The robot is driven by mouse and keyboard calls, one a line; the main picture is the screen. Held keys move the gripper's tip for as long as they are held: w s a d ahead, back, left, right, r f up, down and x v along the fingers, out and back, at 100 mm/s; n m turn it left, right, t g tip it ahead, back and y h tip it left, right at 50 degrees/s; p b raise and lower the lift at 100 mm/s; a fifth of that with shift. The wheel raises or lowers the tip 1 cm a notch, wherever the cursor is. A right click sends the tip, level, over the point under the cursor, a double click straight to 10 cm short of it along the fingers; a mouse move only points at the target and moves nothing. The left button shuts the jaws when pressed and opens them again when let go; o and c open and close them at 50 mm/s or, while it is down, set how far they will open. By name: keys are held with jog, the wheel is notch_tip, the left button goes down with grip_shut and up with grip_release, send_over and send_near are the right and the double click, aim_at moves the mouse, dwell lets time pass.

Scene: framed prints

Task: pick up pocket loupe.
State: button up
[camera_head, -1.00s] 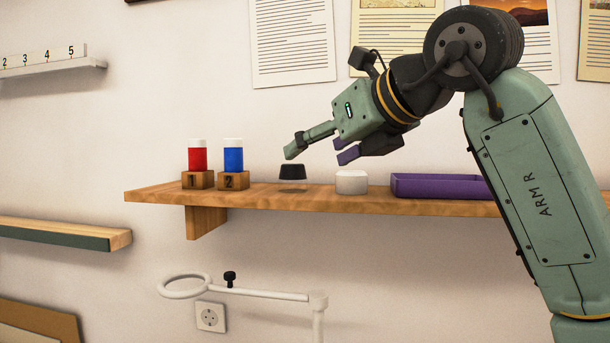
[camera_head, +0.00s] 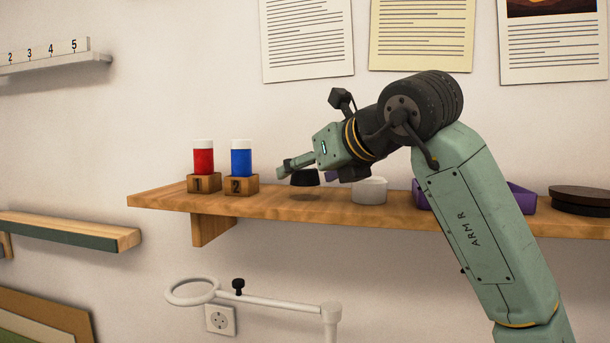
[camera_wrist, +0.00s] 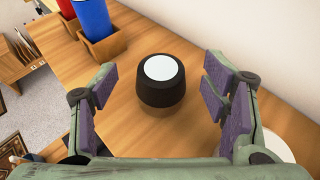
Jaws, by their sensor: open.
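The pocket loupe (camera_head: 305,178) is a small black tapered piece standing upright on the wooden shelf (camera_head: 270,203). In the wrist view the loupe (camera_wrist: 170,95) shows a pale round top and a clear or wood-coloured lower band. My gripper (camera_head: 306,172) is open, with purple-padded fingers, just above and around the loupe in the head view. In the wrist view its fingers (camera_wrist: 158,88) stand left and right of the loupe, with space on both sides. I see no contact. Part of the loupe's top is hidden behind a finger in the head view.
Red (camera_head: 203,160) and blue (camera_head: 241,160) vials stand in numbered wooden blocks left of the loupe. A white round piece (camera_head: 369,191) stands close on the right. Beyond are a purple tray (camera_head: 521,199) and a dark disc (camera_head: 582,196). The wall is behind.

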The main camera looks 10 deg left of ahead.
jog(key=shift+x, duration=1.05)
jog(key=c, duration=1.3)
jog(key=shift+r, duration=0.15)
